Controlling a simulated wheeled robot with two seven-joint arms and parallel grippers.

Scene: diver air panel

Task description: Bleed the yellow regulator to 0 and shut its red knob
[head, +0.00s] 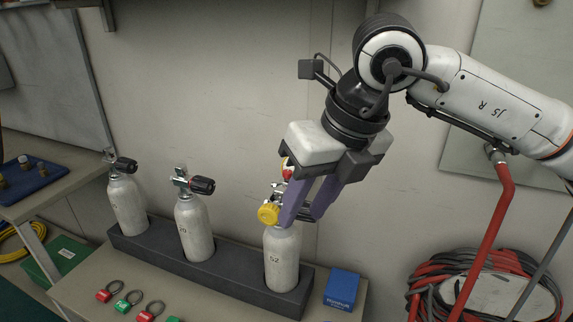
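A yellow round part (268,214), which looks like the yellow regulator, sits on the valve of the rightmost grey cylinder (283,258), marked 52. A red knob (287,170) shows above it, partly hidden by my gripper. Any gauge face is hidden or too small to read. My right gripper (303,213) comes down from above right. Its two purple fingers are a little apart at the valve top, just right of the yellow part. I cannot tell whether they grip anything. My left gripper is out of view.
Two more cylinders with black-knobbed valves (203,186) stand left in the same dark rack (150,249). A blue box (341,288) lies right of the rack. Red and green tags (128,303) lie in front.

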